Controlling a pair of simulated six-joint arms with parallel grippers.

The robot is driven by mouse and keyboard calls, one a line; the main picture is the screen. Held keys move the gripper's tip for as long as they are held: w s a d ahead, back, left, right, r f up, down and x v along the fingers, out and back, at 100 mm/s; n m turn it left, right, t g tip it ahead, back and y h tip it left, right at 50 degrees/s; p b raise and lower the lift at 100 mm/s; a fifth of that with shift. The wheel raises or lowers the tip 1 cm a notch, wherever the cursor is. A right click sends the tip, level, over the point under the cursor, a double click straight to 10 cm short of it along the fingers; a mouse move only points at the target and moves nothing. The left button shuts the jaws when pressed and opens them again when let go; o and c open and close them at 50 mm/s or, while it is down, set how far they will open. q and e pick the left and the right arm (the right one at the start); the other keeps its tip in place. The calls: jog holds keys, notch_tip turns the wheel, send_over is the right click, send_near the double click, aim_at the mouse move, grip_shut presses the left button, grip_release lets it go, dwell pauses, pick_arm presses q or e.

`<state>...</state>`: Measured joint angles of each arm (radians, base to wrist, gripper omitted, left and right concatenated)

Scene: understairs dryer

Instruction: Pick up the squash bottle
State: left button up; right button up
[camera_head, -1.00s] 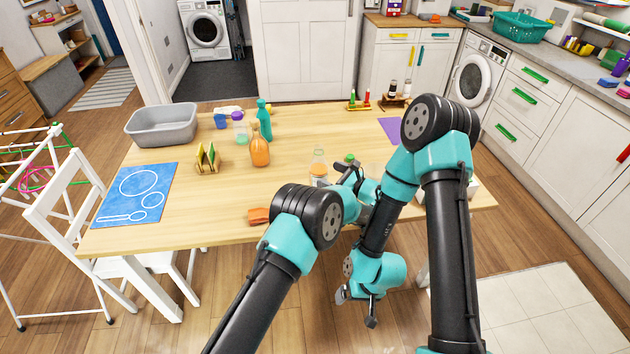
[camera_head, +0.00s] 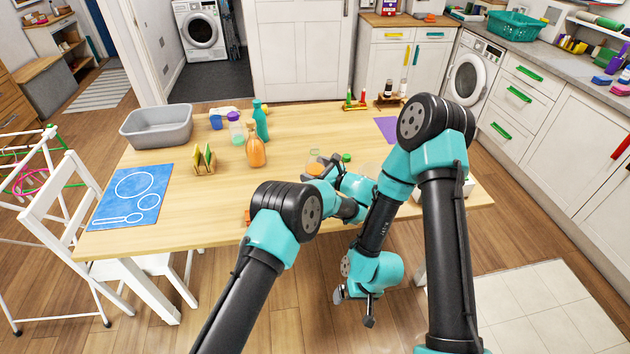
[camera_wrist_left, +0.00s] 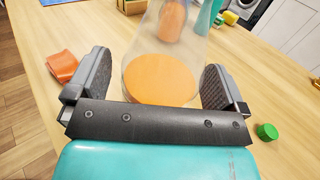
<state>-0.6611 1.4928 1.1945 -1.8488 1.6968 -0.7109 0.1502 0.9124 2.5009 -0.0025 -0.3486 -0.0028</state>
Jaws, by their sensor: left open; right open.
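A clear bottle (camera_head: 314,158) with orange liquid low inside stands on the table, partly hidden by my left gripper (camera_head: 322,170). In the left wrist view this bottle (camera_wrist_left: 162,75) is between the two open fingers of my left gripper (camera_wrist_left: 158,92), with a gap visible on each side; its top is out of view. Another bottle, full orange with a narrow neck (camera_head: 256,150), stands further left on the table. My right gripper (camera_head: 356,305) hangs below the table's front edge, open and empty, away from the bottles.
A green cap (camera_wrist_left: 267,131) lies right of the clear bottle, and an orange block (camera_wrist_left: 62,66) lies left. A teal bottle (camera_head: 261,122), a sponge rack (camera_head: 204,162) and a grey basin (camera_head: 157,126) stand further left.

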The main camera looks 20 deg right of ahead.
aim_at(315, 146)
pick_arm(q)
jog(key=shift+c, duration=0.3)
jog(key=c, duration=1.3)
jog(key=shift+r, duration=0.15)
notch_tip(315, 146, up, 10)
jog(key=shift+f, duration=0.1)
dwell(0.4)
